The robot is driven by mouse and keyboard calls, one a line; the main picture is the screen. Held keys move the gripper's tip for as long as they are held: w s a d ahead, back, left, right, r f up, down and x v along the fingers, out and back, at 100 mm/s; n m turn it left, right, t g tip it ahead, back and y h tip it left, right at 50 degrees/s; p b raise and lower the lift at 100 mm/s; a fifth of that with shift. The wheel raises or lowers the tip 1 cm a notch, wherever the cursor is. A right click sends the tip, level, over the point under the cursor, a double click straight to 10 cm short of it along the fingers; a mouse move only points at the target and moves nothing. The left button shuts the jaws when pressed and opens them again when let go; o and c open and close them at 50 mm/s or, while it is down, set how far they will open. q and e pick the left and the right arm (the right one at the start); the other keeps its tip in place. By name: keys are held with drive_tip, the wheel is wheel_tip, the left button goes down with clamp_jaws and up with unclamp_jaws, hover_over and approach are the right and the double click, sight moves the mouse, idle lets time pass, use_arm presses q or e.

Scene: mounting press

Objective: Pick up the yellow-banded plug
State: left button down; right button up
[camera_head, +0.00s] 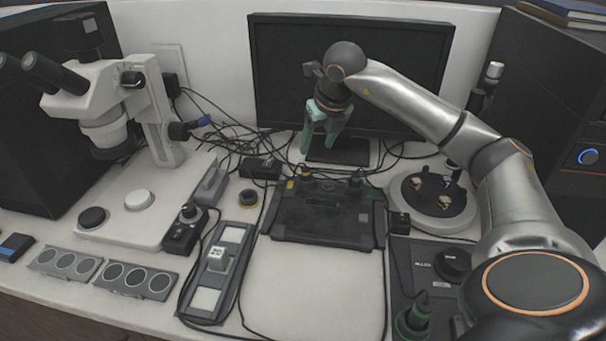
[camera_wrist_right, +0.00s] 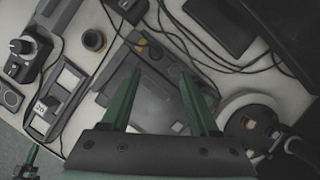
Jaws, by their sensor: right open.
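A short round black piece with a yellow band (camera_head: 248,198), apparently the plug, stands on the white bench left of the black press-like unit (camera_head: 325,230). The banded piece also shows in the right wrist view (camera_wrist_right: 94,40), to the left of the fingers. My right gripper (camera_head: 318,145) is open and empty, its green fingers pointing down above the back of the unit. In the wrist view its fingertips (camera_wrist_right: 160,75) are apart over that unit, with nothing between them. A green finger-like part at the wrist view's lower left corner may be my left gripper; its jaws cannot be made out.
A microscope (camera_head: 105,100) stands at the left and a monitor (camera_head: 390,60) at the back. Black cables (camera_head: 235,150) lie behind the banded piece. A black adapter (camera_head: 260,168) sits close behind it, and a long tray (camera_head: 238,265) lies in front. A round carousel (camera_head: 430,225) stands at right.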

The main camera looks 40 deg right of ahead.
sight(307, 169)
drive_tip(key=x, duration=1.1)
drive_tip(key=shift+w+a+f+p, duration=0.1)
drive_tip(key=shift+a+f+p, duration=0.1)
drive_tip(key=shift+a+p, duration=0.15)
clamp_jaws()
